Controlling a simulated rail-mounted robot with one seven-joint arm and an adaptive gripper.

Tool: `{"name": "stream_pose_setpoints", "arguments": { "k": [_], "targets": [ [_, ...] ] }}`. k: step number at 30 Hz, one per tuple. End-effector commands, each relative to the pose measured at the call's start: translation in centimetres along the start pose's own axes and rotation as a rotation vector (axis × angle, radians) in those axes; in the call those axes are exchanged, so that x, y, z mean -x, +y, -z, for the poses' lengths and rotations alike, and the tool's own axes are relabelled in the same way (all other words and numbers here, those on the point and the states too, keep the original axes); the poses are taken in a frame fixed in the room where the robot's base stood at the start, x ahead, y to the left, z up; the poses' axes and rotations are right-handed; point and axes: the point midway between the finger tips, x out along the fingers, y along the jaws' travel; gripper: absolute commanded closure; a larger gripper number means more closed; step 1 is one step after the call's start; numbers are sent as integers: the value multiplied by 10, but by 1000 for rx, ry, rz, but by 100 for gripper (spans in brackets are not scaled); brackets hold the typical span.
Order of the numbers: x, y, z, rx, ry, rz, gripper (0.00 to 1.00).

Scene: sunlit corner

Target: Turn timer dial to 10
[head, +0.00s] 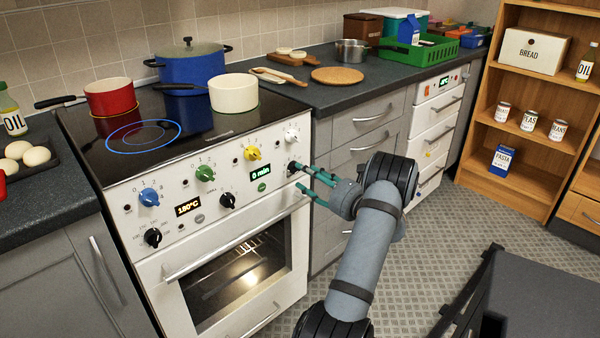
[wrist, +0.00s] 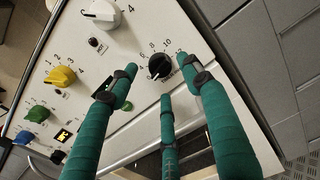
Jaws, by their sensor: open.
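The timer dial (head: 293,167) is a small black knob at the right end of the white stove panel. In the wrist view the dial (wrist: 160,66) has numbers such as 6, 8 and 10 printed around it, and a small pale mark shows near its lower left. The green display (head: 261,175) left of it reads 0 min. My gripper (head: 303,178) has green fingers, spread open and empty, pointing at the panel by the dial. In the wrist view my gripper (wrist: 157,76) has fingertips around the dial's sides and below it; contact cannot be told.
A white knob (head: 291,136) sits above the dial, with yellow (head: 252,153), green (head: 205,173) and blue (head: 149,197) knobs to the left. A black knob (head: 227,200) and the oven handle (head: 230,240) are lower. Grey drawers (head: 362,150) stand to the right.

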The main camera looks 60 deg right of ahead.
Motion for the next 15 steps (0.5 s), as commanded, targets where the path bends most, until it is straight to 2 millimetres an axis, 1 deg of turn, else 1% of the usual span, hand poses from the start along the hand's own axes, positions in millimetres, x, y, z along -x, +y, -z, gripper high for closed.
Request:
{"name": "stream_pose_setpoints", "arguments": {
  "k": [1,3,6,10,15],
  "targets": [
    [-9,1,1,0,0,-2,51],
    [-19,1,0,1,0,-2,51],
    [-29,1,0,1,0,-2,51],
    [-36,0,0,0,1,-1,51],
    [-37,0,0,-1,1,0,51]
  ]
}}
